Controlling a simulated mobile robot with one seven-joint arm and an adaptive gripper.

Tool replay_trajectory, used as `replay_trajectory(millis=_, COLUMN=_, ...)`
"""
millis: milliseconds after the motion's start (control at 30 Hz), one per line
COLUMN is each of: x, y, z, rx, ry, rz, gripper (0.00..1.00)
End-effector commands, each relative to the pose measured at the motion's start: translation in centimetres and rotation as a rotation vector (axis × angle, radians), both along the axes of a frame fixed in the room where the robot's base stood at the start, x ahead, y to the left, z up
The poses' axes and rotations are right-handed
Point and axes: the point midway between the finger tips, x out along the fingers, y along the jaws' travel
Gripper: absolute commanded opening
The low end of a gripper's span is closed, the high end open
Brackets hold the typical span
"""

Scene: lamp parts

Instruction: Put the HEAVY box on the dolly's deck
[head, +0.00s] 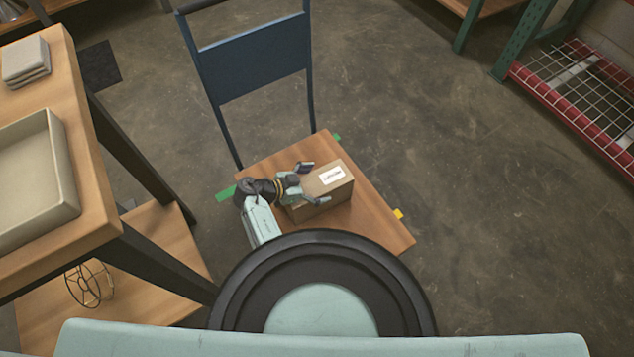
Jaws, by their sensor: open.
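A brown cardboard box (326,194) with a white label sits on the wooden deck (377,228) of the dolly. The label's print is too small to read for certain. The dolly's blue handle panel (257,62) rises at the far end of the deck. My gripper (314,184) is open at the box's left side, with one finger near its far edge and the other near its front face. I cannot tell whether the fingers touch the box. My gripper and wrist hide part of the box's left end and the deck.
A wooden table (85,170) with a beige tray (62,200) and folded grey cloths (26,62) stands at left. A wire reel (90,284) is on its lower shelf. A rack with red beams (560,105) stands at right. Floor right of the dolly is clear.

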Motion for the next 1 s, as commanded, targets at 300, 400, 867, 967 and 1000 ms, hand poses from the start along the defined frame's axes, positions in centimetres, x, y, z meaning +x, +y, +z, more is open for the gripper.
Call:
replay_trajectory(millis=300, x=0.0, y=0.1, z=0.1, rx=0.0, ry=0.0, rz=0.001, gripper=0.98)
replay_trajectory(millis=400, x=-0.2, y=0.6, z=0.3, rx=0.0, ry=-0.002, rz=0.003, gripper=0.98)
replay_trajectory(millis=867, x=-3.9, y=7.4, z=4.5, rx=0.001, ry=-0.002, rz=0.001, gripper=0.98)
replay_trajectory(millis=967, x=-4.4, y=8.5, z=5.2, rx=0.0, ry=-0.002, rz=0.001, gripper=0.98)
replay_trajectory(millis=1000, x=-4.6, y=8.7, z=5.4, rx=0.0, ry=-0.002, rz=0.001, gripper=0.98)
